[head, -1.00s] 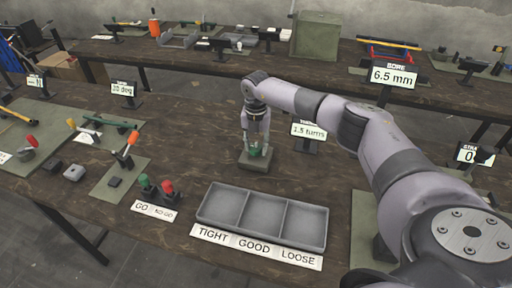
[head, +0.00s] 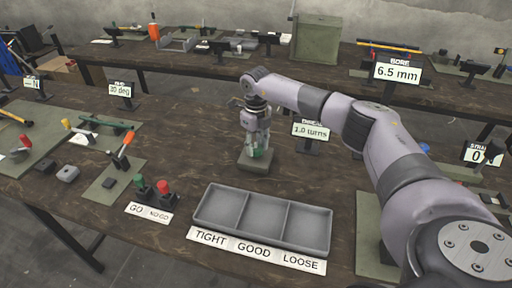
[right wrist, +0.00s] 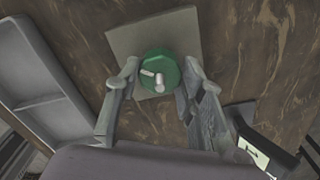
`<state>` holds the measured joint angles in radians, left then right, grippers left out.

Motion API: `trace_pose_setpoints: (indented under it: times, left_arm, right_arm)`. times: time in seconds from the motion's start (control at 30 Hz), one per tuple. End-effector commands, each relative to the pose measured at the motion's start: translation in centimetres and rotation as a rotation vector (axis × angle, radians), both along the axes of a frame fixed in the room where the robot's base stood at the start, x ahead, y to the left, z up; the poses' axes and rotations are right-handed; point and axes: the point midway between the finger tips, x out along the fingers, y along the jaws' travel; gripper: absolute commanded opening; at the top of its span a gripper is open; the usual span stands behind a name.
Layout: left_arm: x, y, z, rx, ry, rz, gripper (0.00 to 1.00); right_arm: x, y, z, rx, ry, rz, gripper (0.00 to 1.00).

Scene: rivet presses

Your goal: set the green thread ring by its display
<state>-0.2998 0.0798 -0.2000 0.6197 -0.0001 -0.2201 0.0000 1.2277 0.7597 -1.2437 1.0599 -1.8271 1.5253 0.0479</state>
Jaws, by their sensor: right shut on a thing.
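The green thread ring (head: 256,153) sits on a small grey-green square block on the near table. In the right wrist view the ring (right wrist: 159,72) is a round green knob with a pale pin and pointer on top, over its square base (right wrist: 122,42). My right gripper (head: 257,150) points down and is shut on the ring, one finger on each side. The ring's display (head: 311,131), just right of it, reads 1.0 turns. It also shows at the lower right of the right wrist view (right wrist: 262,150). My left gripper is not in view.
A grey three-part tray (head: 263,222) labelled TIGHT, GOOD, LOOSE lies in front of the block. Green and red GO and NO-GO gauges (head: 152,190) stand to its left. A 6.5 mm display (head: 397,71) stands behind my right arm.

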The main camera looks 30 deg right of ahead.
Motion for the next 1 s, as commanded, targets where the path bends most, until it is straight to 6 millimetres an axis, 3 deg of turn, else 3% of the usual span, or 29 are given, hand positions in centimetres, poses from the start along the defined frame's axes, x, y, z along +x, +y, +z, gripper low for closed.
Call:
trace_pose_setpoints:
  times: [0.5, 1.0]
  left_arm:
    - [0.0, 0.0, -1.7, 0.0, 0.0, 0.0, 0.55]
    - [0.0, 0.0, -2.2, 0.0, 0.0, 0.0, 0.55]
  right_arm:
    - [0.2, -0.1, 0.2, -0.001, -0.007, 0.448, 0.08]
    - [0.2, 0.0, 0.3, 0.0, -0.008, 0.638, 0.08]
